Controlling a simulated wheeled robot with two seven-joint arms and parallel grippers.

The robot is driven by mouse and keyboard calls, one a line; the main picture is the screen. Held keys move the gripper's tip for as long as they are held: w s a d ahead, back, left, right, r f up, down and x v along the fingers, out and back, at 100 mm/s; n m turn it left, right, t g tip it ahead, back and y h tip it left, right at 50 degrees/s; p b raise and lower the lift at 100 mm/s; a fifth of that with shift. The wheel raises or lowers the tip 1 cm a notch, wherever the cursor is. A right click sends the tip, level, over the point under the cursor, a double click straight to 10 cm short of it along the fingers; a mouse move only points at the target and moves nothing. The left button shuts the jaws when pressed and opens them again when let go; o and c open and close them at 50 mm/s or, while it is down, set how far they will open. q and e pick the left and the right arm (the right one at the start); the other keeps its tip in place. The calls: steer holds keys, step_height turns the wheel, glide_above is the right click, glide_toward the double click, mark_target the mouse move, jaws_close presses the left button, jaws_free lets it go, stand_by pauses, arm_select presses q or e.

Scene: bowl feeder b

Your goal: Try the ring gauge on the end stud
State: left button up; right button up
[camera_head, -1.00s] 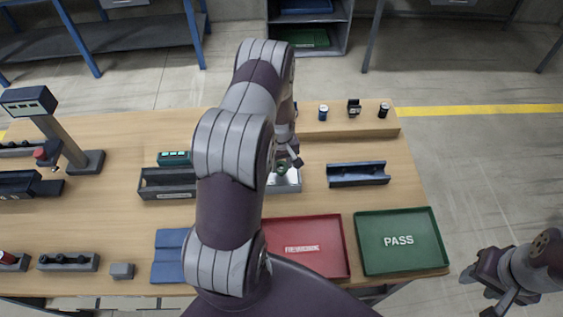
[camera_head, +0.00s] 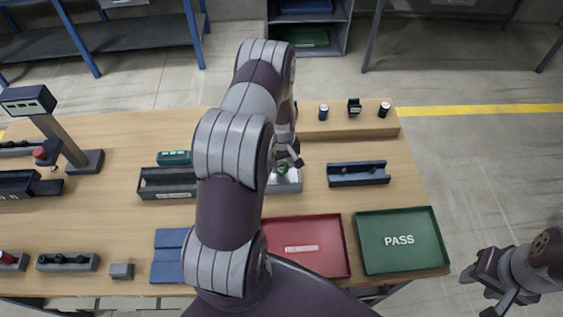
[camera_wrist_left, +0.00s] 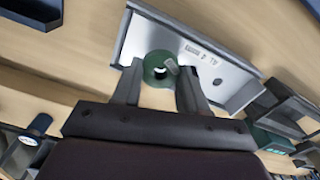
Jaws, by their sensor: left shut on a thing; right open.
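My left gripper (camera_head: 290,161) is over the silver fixture (camera_head: 291,184), mostly hidden behind my own arm in the head view. In the left wrist view my left gripper (camera_wrist_left: 160,82) is shut on the green ring gauge (camera_wrist_left: 152,74), a thick ring with a round hole. The ring lies over the silver fixture (camera_wrist_left: 225,72), which carries a small printed label. A short grey stud-like piece (camera_wrist_left: 172,66) shows at the ring's right side. I cannot tell whether the ring is around it or beside it. My right gripper (camera_head: 483,283) is open and empty, off the table's right side.
A dark blue trough (camera_head: 358,175) stands right of the fixture. A dark grey bin (camera_head: 167,193) is to its left. A red tray (camera_head: 336,264) and a green PASS tray (camera_head: 375,255) lie at the front. A wooden ledge (camera_head: 345,124) with small parts stands behind.

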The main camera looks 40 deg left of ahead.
arm_select(q)
steer(key=shift+f+b, duration=1.05)
steer(key=shift+f, duration=0.25)
stand_by(0.4)
stand_by(1.2)
steer(key=shift+r+p, duration=2.2)
steer(key=shift+r, duration=0.8)
